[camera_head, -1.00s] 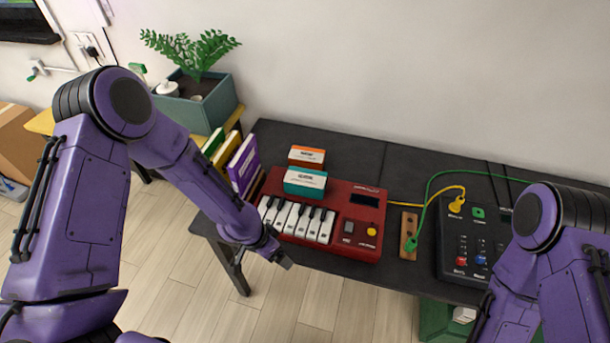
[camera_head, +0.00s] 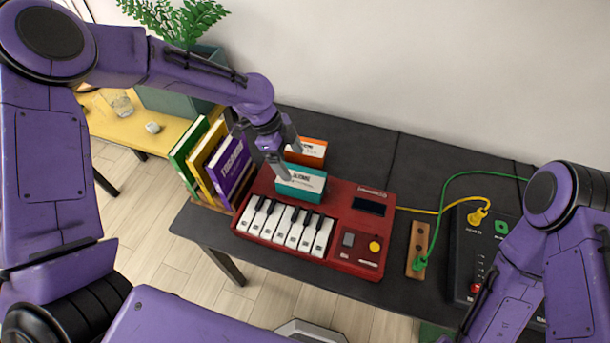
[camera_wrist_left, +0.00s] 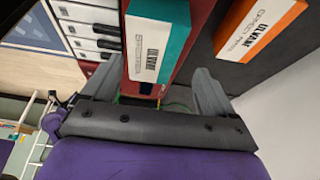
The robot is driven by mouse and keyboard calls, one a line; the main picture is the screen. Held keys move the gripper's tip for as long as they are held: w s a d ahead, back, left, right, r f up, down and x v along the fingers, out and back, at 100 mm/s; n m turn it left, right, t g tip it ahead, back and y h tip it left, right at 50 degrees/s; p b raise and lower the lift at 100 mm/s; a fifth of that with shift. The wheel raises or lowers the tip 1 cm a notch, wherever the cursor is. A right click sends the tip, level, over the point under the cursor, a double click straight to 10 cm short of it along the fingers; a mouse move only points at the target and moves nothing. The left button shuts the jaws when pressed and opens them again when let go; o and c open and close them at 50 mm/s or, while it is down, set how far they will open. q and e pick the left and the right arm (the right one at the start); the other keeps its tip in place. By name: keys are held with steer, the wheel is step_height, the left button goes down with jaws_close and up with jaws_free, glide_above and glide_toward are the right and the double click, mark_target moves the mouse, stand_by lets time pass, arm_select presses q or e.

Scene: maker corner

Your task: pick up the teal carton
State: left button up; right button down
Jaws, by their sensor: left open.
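The teal carton (camera_head: 301,184), with a white label, sits on the back of the red keyboard. In the left wrist view the teal carton (camera_wrist_left: 160,38) lies just ahead of my fingers, in line with the gap between them. My left gripper (camera_head: 285,160) is open and empty, above and beside the carton's left end in the head view. In the left wrist view my left gripper (camera_wrist_left: 160,80) has one finger on each side of the carton's line. I cannot tell whether either finger touches it. My right gripper is out of view; only my right arm shows.
An orange carton (camera_head: 312,150) stands close behind the teal one; it also shows in the left wrist view (camera_wrist_left: 262,25). The red keyboard (camera_head: 345,235) lies on the black table (camera_head: 400,165). Books (camera_head: 228,165) stand left. Cables and a black box (camera_head: 462,250) are right.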

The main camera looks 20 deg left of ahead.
mark_target(301, 177)
arm_select(q)
steer(key=shift+s+d+f, duration=0.3)
steer(key=shift+f, duration=0.2)
steer(key=shift+s+d+f, duration=0.3)
steer(key=shift+f, duration=0.2)
steer(key=p+x, duration=0.1)
steer(key=x, duration=0.1)
steer(key=p+x, duration=0.1)
steer(key=x, duration=0.2)
steer(key=shift+w+d+f+p, duration=0.15)
steer(key=shift+d+p, duration=0.15)
steer(key=shift+d, duration=0.1)
steer(key=shift+d+f, duration=0.1)
steer(key=shift+f, duration=0.1)
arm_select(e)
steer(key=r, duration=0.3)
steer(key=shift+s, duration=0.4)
arm_select(q)
steer(key=shift+f+b, duration=0.3)
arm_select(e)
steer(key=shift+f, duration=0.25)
arm_select(q)
steer(key=shift+c, duration=0.3)
steer(key=c, duration=0.8)
